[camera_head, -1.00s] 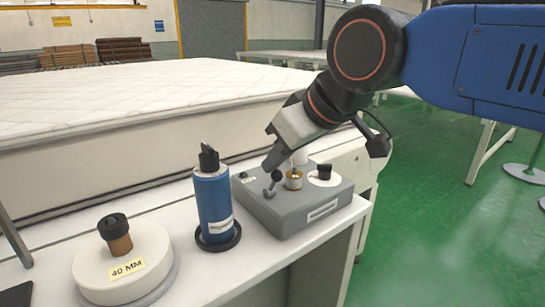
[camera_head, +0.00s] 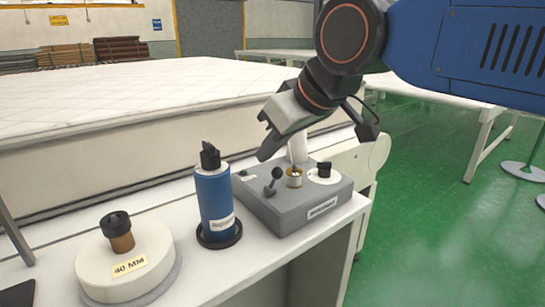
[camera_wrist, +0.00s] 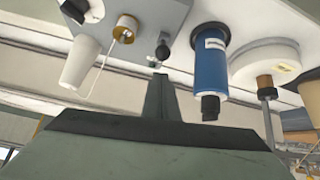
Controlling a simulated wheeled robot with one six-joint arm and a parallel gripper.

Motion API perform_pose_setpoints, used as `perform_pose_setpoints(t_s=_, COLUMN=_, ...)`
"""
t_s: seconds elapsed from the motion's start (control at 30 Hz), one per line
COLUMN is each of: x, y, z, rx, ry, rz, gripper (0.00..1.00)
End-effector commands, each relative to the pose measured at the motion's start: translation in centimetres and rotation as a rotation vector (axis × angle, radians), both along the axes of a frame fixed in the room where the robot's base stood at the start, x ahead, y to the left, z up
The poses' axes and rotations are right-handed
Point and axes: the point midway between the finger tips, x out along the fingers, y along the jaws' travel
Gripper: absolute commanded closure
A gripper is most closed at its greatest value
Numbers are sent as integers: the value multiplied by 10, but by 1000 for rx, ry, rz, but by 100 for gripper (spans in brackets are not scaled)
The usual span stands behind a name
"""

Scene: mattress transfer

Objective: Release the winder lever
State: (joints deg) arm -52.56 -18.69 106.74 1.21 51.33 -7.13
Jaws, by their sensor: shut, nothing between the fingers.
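The winder lever (camera_head: 275,178) is a black-knobbed lever on the grey winder box (camera_head: 318,206). In the wrist view the lever's black knob (camera_wrist: 162,52) shows just beyond my fingertips. My gripper (camera_head: 265,150) is shut and empty, above and slightly left of the lever, apart from it in the head view. In the wrist view my closed fingers (camera_wrist: 160,76) point toward the knob. A brass bobbin (camera_head: 294,178) and a white cone (camera_head: 298,148) stand on the box beside the lever, with a black dial (camera_head: 324,169) to the right.
A blue bottle-like cylinder (camera_head: 214,200) stands left of the box on the white table (camera_head: 260,275). A round white disc (camera_head: 120,270) labelled 40 MM, with a dark-topped knob, lies further left. A large mattress (camera_head: 150,105) lies behind. The space above the box is partly filled by my arm.

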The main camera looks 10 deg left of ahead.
Motion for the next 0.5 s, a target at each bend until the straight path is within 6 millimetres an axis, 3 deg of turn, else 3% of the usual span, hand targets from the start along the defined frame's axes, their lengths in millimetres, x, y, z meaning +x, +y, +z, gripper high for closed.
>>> perform_pose_setpoints(t_s=0.1, x=11, y=8, z=10, rx=5, ry=-4, rz=-3, gripper=100)
perform_pose_setpoints(t_s=0.5, x=-22, y=-34, z=48, rx=9, ry=-7, rz=-3, gripper=100)
